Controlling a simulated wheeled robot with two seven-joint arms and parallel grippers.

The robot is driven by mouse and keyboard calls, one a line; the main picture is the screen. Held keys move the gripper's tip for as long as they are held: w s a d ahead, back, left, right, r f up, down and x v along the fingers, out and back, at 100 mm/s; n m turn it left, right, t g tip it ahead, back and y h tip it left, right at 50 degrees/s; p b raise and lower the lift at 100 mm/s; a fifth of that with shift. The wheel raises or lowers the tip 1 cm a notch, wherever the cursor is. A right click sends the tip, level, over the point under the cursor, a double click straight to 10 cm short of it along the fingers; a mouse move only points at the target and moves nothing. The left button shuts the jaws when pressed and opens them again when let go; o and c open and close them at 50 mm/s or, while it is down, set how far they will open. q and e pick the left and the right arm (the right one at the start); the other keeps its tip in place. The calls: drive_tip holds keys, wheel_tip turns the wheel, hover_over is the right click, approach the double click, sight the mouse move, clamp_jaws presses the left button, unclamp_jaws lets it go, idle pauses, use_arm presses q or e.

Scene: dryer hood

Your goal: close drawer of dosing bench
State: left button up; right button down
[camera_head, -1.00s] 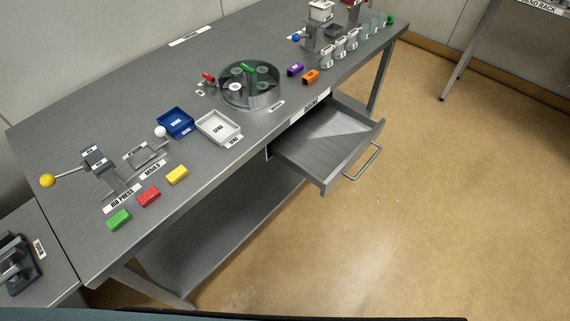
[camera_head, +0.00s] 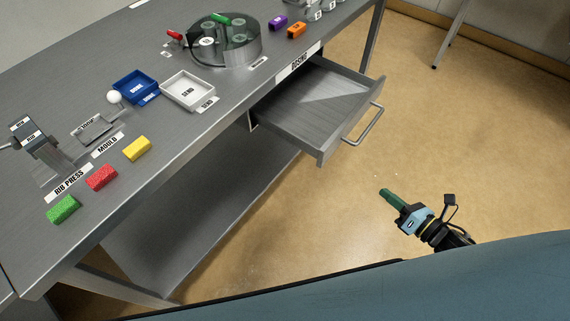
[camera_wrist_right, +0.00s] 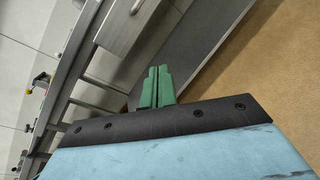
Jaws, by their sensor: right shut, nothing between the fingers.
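The drawer (camera_head: 318,103) of the grey dosing bench (camera_head: 215,118) stands pulled out under the DOSING label, and it looks empty inside. Its bar handle (camera_head: 363,126) is on the front panel. My right gripper (camera_head: 386,193) has green fingers that are shut with nothing between them. It is below and to the right of the handle in the head view, apart from the drawer. In the right wrist view the shut fingers (camera_wrist_right: 157,88) point toward the bench, and the drawer front with its handle (camera_wrist_right: 137,6) shows at the top. My left gripper is not in view.
On the bench top stand a round carousel (camera_head: 225,42), a white tray (camera_head: 188,90), a blue tray (camera_head: 134,86) and several coloured blocks. A lower shelf (camera_head: 200,210) runs under the bench. The floor (camera_head: 450,130) right of the drawer is clear.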

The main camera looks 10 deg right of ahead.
wheel_tip(320, 180, up, 4)
drive_tip(key=a+r+n+g+y+b, duration=0.1)
drive_tip(key=a+n+y+b, duration=0.1)
drive_tip(key=n+y, duration=0.5)
drive_tip(key=n+h+b, duration=0.1)
drive_tip(key=n+h, duration=0.1)
drive_tip(key=n, duration=0.2)
approach(328, 153)
drive_tip(key=x, duration=0.6)
drive_tip(key=shift+w+f, duration=0.1)
drive_tip(key=shift+w, duration=0.1)
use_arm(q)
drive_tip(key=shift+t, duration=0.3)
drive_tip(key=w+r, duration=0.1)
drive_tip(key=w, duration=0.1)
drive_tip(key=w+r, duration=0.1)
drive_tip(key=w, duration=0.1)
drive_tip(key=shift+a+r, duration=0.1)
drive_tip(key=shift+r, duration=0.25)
use_arm(e)
drive_tip(key=shift+w+a+m, duration=0.2)
drive_tip(key=shift+m, duration=0.1)
